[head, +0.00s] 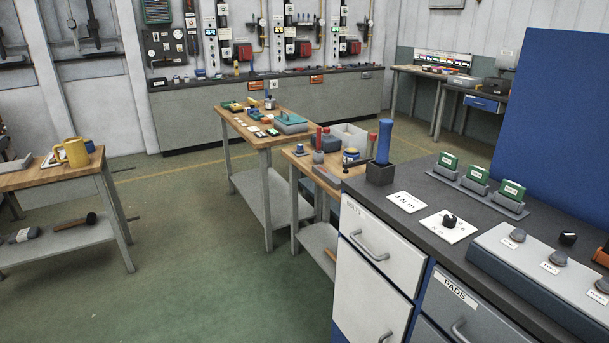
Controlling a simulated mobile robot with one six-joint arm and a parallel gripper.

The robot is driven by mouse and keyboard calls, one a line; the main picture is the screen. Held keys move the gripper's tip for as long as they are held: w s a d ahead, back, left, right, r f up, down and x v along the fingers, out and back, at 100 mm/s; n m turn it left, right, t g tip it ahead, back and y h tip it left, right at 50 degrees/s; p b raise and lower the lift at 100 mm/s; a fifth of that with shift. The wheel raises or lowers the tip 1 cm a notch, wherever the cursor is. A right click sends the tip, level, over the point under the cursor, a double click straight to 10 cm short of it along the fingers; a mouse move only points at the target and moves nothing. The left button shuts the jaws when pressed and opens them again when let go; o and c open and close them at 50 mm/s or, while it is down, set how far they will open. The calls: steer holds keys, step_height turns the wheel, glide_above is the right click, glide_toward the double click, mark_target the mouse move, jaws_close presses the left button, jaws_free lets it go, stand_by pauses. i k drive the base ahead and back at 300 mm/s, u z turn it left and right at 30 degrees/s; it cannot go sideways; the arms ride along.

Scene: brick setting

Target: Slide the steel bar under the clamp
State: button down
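I cannot make out a steel bar or a clamp for certain in the head view. Small items on the two middle wooden tables, the nearer one (301,160) and the farther one (243,120), are too small to identify surely. My gripper is not in view.
A dark-topped cabinet (385,187) at right holds a blue-handled tool (384,141) in a block, white cards (407,202), green blocks (448,161) and a grey knobbed unit (520,262). A yellow mug (76,153) stands on the left table. The green floor (190,240) between is clear.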

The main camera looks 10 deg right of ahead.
mark_target(332, 180)
steer(key=u, duration=0.4)
steer(key=i, duration=0.6)
steer(key=u, duration=0.8)
steer(key=i, duration=0.55)
steer(key=u, duration=0.35)
